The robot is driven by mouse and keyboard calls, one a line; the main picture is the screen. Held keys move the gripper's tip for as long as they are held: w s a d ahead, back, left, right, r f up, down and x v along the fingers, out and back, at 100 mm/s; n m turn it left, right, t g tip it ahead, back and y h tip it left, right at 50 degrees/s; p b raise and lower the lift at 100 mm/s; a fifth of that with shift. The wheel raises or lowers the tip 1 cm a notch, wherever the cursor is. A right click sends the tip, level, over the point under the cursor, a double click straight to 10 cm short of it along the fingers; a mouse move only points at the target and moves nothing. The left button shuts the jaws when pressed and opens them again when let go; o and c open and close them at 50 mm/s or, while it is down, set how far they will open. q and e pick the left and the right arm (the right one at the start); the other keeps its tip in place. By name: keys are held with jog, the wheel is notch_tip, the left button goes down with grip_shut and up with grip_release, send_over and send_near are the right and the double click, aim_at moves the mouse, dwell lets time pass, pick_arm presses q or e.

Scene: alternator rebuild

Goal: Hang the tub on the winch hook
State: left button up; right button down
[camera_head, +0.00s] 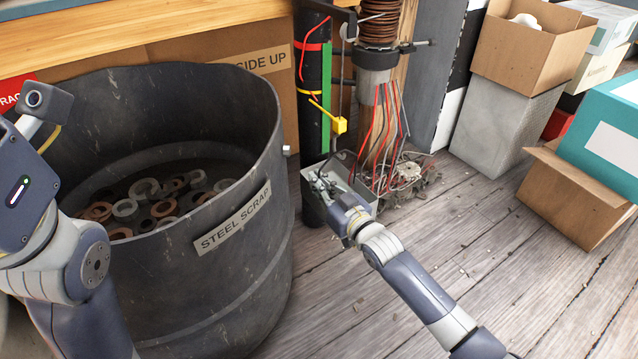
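A small grey open tub (366,188) is low beside the foot of the black post (312,75). I cannot tell whether it rests on something or hangs. My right gripper (328,187) reaches in from the lower right and overlaps the tub's opening. Its fingers are small and partly lost against the tub, so I cannot tell whether they grip it. A dark curved piece shows just above the tub; I cannot tell whether it is a handle or the hook. A dark winch arm (338,12) juts from the post's top. My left arm is at the left edge, its fingers out of view.
A large black drum labelled STEEL SCRAP (240,270), holding several metal rings, fills the left. Copper coil (380,22) and loose wires (385,140) stand behind the tub.

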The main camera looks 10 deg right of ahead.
jog(key=shift+f, duration=0.15)
jog(key=c, duration=1.7)
grip_release()
jog(key=shift+f, duration=0.1)
jog(key=shift+s, duration=0.1)
jog(key=v, duration=1.1)
jog(key=shift+s+d, duration=0.15)
jog(key=shift+s, duration=0.25)
